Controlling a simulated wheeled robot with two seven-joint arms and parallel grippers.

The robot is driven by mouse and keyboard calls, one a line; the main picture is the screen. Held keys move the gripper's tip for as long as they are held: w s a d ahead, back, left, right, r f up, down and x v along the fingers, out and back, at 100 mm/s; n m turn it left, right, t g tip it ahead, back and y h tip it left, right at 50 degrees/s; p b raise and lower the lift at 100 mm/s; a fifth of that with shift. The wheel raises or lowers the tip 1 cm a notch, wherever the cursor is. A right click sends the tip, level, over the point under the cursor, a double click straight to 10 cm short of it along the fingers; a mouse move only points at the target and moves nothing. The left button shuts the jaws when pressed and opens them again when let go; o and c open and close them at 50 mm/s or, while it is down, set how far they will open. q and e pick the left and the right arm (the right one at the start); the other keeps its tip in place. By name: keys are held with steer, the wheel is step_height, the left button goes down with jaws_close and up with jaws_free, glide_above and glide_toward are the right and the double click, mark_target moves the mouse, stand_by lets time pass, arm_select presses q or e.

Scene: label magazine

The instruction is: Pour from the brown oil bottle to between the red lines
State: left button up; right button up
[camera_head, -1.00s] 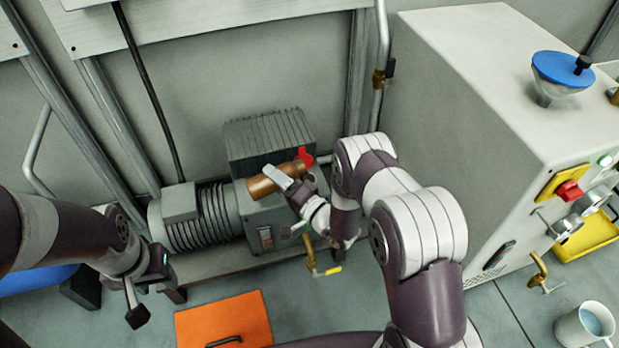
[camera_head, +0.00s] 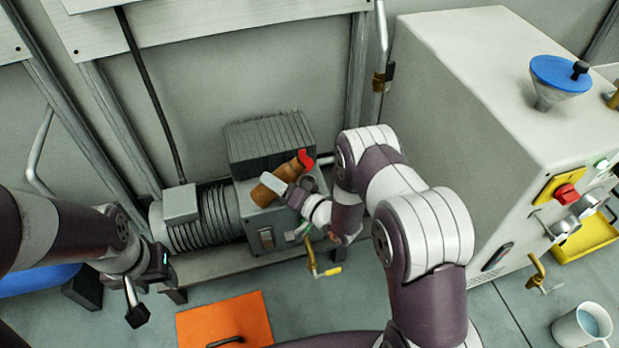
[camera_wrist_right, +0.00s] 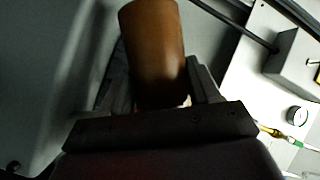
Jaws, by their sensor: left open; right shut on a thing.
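The brown oil bottle (camera_head: 266,190) is tilted over the grey pump unit, its red spout (camera_head: 304,160) towards the upper right. My right gripper (camera_head: 285,187) is shut on the bottle. In the right wrist view the brown bottle (camera_wrist_right: 154,55) sits between the two fingers. The spout's end is close to the pump's ribbed block (camera_head: 268,140); I cannot tell whether they touch. The red lines are not discernible, and no oil stream shows. My left gripper (camera_head: 136,300) is open and empty at the lower left, away from the pump.
An orange panel with a black handle (camera_head: 225,318) lies on the floor in front of the pump. A brass tap with a yellow handle (camera_head: 318,268) sticks out below the pump. A large grey cabinet with a blue funnel (camera_head: 560,75) stands right.

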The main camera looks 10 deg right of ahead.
steer(key=shift+w+d+r+n+p, duration=0.1)
steer(key=shift+d+r+n+p, duration=0.1)
steer(key=shift+r+n+p, duration=0.25)
steer(key=n+p, duration=0.1)
steer(key=r+n+g+h+p, duration=0.1)
steer(key=p, duration=0.1)
steer(key=shift+d+r+n+h, duration=0.2)
steer(key=shift+r+n+h, duration=0.05)
steer(key=shift+h, duration=0.05)
steer(key=shift+a+r+n+h+p, duration=0.3)
steer(key=shift+n+p, duration=0.2)
steer(key=shift+p, duration=0.2)
steer(key=shift+a+f+n+h+b, duration=0.35)
steer(key=shift+f+n+h, duration=0.15)
steer(key=shift+f, duration=0.35)
steer(key=shift+a+r+n+h+p, duration=0.2)
steer(key=shift+r+n+h+p, duration=0.3)
steer(key=shift+p, duration=0.4)
steer(key=shift+a+f+n+h, duration=0.2)
steer(key=shift+f+n+h, duration=0.15)
steer(key=shift+n, duration=0.25)
steer(key=shift+f+g, duration=0.15)
steer(key=shift+g, duration=0.15)
steer(key=shift+f+n+h+b, duration=0.25)
steer(key=shift+n+b, duration=0.05)
steer(key=shift+b, duration=0.55)
steer(key=shift+r, duration=0.3)
steer(key=shift+d, duration=0.1)
